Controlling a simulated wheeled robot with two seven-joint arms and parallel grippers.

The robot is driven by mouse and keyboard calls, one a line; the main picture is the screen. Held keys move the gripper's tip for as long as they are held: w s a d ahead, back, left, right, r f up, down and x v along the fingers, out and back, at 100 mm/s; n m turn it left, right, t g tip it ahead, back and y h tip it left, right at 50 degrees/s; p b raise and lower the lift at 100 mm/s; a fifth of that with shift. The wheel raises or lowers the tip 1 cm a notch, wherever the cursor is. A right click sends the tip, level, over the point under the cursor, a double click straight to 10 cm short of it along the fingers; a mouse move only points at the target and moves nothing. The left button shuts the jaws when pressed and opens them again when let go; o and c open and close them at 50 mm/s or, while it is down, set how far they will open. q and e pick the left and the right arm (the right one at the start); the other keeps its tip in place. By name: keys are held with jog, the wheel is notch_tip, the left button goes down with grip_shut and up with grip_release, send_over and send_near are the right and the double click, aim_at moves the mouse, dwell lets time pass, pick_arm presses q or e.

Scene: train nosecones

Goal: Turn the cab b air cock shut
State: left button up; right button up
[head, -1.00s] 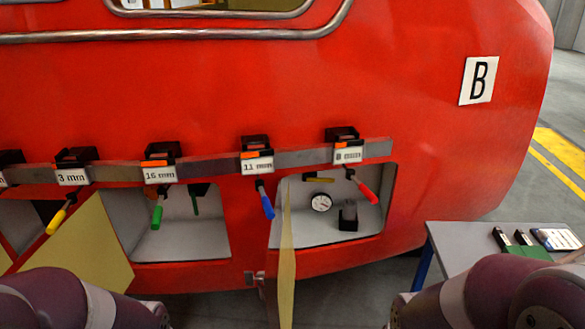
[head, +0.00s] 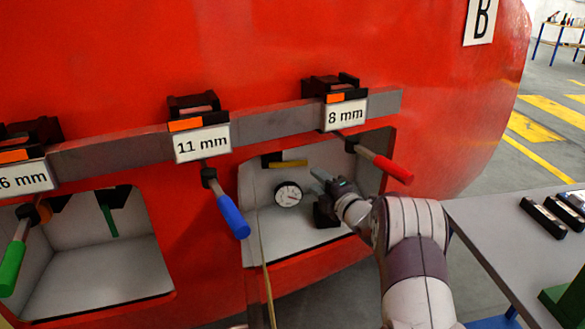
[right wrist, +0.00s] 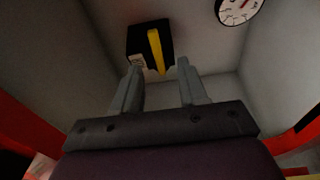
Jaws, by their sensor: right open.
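The air cock with its yellow handle (head: 289,163) sits on a black mount at the back of the open compartment under the B plate (head: 481,18). The handle lies roughly level in the head view. In the right wrist view the yellow handle (right wrist: 156,48) shows ahead, between the lines of the two fingers. My right gripper (head: 322,178) reaches into the compartment, to the right of the handle and apart from it in the head view. Its fingers (right wrist: 158,68) are open with nothing between them. My left gripper is out of view.
A round gauge (head: 288,194) is below the handle; a black block (head: 326,212) is partly behind my right gripper. Levers with red (head: 393,168) and blue (head: 233,216) grips hang at the compartment's front. A grey table (head: 500,235) stands at right.

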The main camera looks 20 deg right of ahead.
aim_at(299, 164)
jog(key=w, duration=0.3)
jog(key=w+a, duration=0.1)
jog(key=w, duration=0.6)
jog(key=shift+w+a+r, duration=0.15)
jog(key=shift+a+r, duration=0.1)
jog(key=shift+r, duration=0.05)
grip_shut()
